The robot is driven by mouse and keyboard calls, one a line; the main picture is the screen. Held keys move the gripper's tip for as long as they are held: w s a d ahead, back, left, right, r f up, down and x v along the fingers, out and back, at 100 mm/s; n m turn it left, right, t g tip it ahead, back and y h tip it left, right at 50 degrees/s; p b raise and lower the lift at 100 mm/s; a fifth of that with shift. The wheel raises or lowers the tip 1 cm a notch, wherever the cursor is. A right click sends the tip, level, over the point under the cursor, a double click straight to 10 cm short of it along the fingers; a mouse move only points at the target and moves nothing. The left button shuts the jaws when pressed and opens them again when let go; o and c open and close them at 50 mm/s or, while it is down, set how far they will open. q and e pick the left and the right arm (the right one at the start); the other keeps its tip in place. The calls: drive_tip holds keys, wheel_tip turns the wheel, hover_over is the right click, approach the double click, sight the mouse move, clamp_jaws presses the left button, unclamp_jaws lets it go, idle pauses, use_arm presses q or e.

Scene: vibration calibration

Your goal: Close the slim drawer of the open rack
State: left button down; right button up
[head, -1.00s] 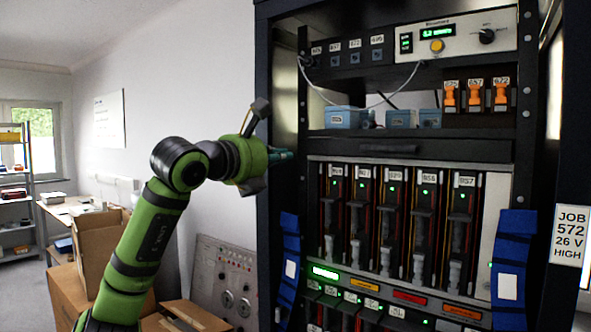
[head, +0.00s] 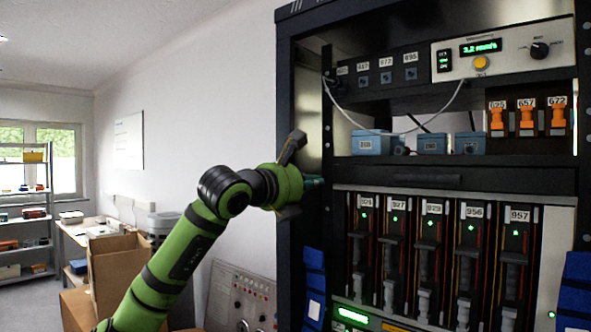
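The open rack (head: 300,262) is a tall dark frame filling the right half of the head view. The slim drawer (head: 520,180) shows as a low black front with a dark handle (head: 427,178), between the upper shelf and the row of card modules. How far it stands out is hard to tell from this angle. My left gripper (head: 315,182) is at the rack's left post, level with the drawer but left of its front. My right gripper is out of view.
Blue boxes (head: 370,143) and orange plugs (head: 527,118) sit on the shelf above the drawer, with a loose pale cable (head: 440,112). Numbered card modules (head: 425,240) stand below. Blue straps (head: 314,275) hang at both sides. Cardboard boxes (head: 112,262) stand at left.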

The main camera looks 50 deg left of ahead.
sight(329, 180)
use_arm(q)
drive_tip(key=p+x, duration=0.1)
drive_tip(key=x, duration=0.1)
drive_tip(key=a+p+x, duration=0.1)
drive_tip(key=x, duration=0.2)
drive_tip(key=shift+w+f+p, duration=0.1)
drive_tip(key=shift+w+p, duration=0.05)
drive_tip(key=shift+p, duration=0.15)
drive_tip(key=shift+w+d, duration=0.1)
drive_tip(key=shift+d, duration=0.05)
drive_tip(key=shift+w+a+f, duration=0.15)
drive_tip(key=shift+w+a, duration=0.05)
drive_tip(key=shift+a, duration=0.05)
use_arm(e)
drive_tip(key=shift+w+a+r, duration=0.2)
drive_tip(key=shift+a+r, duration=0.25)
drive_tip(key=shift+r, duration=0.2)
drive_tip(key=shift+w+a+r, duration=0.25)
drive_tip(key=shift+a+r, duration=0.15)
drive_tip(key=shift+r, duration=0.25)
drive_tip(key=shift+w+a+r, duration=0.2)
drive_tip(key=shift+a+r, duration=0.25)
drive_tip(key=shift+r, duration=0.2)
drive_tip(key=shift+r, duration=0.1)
